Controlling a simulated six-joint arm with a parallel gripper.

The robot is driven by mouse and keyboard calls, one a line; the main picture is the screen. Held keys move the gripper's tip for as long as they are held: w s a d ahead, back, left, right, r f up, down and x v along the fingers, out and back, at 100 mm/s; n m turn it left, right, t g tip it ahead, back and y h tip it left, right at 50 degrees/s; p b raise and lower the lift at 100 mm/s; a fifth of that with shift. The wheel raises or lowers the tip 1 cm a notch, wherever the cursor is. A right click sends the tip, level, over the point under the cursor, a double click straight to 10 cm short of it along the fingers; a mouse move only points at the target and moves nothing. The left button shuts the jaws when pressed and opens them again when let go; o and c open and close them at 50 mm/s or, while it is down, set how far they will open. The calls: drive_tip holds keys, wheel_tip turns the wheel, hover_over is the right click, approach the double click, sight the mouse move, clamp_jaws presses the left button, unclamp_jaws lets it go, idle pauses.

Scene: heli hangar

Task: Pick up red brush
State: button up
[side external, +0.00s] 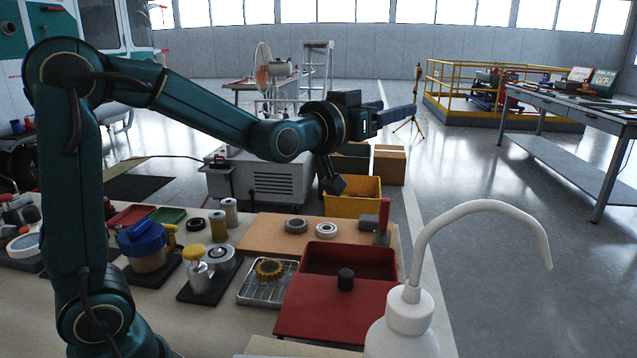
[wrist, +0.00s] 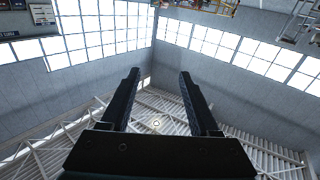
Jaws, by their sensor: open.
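A small upright red-handled item (side external: 384,217), which looks like the red brush, stands at the right end of the table behind the red tray. Its bristles cannot be made out. My gripper (side external: 398,115) is raised well above the table, level and pointing right, higher than the red item and apart from it. In the wrist view, both fingers of my gripper (wrist: 159,75) are spread with nothing between them.
A red tray (side external: 335,312) with a black knob, a wire rack (side external: 262,290) with a gear, and a white wash bottle (side external: 405,325) stand nearby. Two rings lie on an orange-brown mat (side external: 265,230). A yellow bin (side external: 350,198) is behind the table. Jars and tools crowd the left.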

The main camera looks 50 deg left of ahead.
drive_tip(key=w+a+f+n+y, duration=0.1)
drive_tip(key=w+a+f+y, duration=0.1)
drive_tip(key=w+a+f, duration=0.3)
drive_tip(key=g+y, duration=0.1)
hover_over(383, 209)
drive_tip(key=s, duration=0.2)
wheel_tip(383, 209, down, 12)
drive_tip(key=f, duration=0.6)
drive_tip(key=shift+d, duration=0.3)
drive_tip(key=shift+w+a+f, duration=0.1)
drive_tip(key=shift+w+f, duration=0.1)
drive_tip(key=shift+w, duration=0.15)
drive_tip(key=shift+x, duration=1.2)
drive_tip(key=shift+c, duration=0.4)
drive_tip(key=shift+r, duration=0.1)
clamp_jaws()
